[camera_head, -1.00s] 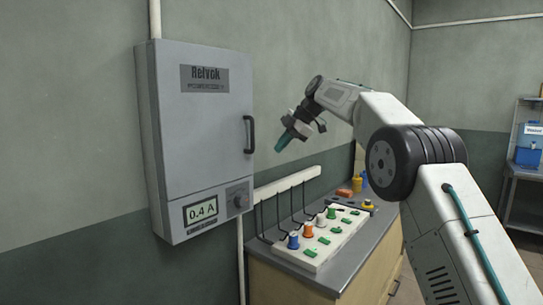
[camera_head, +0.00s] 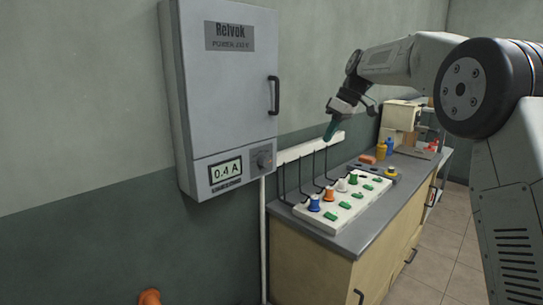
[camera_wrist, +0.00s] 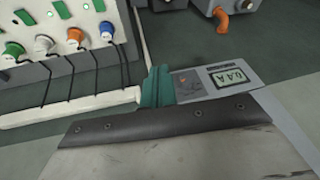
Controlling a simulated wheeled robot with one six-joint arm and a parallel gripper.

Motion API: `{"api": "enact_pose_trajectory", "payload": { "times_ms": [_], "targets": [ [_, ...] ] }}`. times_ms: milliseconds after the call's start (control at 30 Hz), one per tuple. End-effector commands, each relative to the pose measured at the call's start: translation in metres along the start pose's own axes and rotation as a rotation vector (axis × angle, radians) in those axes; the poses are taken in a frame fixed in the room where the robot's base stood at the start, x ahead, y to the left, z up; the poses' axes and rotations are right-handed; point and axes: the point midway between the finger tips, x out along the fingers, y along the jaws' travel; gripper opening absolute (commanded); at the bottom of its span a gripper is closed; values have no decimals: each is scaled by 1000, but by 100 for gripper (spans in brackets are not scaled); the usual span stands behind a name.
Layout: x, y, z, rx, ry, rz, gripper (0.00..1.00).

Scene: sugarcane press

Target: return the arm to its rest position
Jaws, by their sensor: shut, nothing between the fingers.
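My gripper (camera_head: 331,131) hangs at the end of my bent arm above the counter, to the right of the grey wall cabinet. Its teal fingers point down and are shut with nothing between them. In the wrist view the teal fingers (camera_wrist: 157,87) show at the centre, together. The fingers are apart from the power strip (camera_head: 345,207) below them. The upper arm and the large black joint fill the right side of the head view.
The grey cabinet (camera_head: 228,100) with a 0.4 A display (camera_head: 226,171) hangs on the wall at left. Coloured plugs with black cords sit in the strip on the counter (camera_head: 375,235). Floor at right is clear.

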Motion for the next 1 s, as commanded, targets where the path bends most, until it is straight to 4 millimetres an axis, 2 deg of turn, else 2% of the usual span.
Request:
{"api": "enact_pose_trajectory", "payload": {
  "times_ms": [33,200,500,800,900,1000],
  "targets": [
    [-6,-18,19,90,-29,8,0],
    [-13,-79,91,392,-122,54,0],
    [-12,-196,224,763,-221,176,0],
    [14,-302,350,934,-249,295,0],
    [24,-328,380,929,-241,320,0],
    [28,-344,396,921,-219,339,0]
  ]
}}
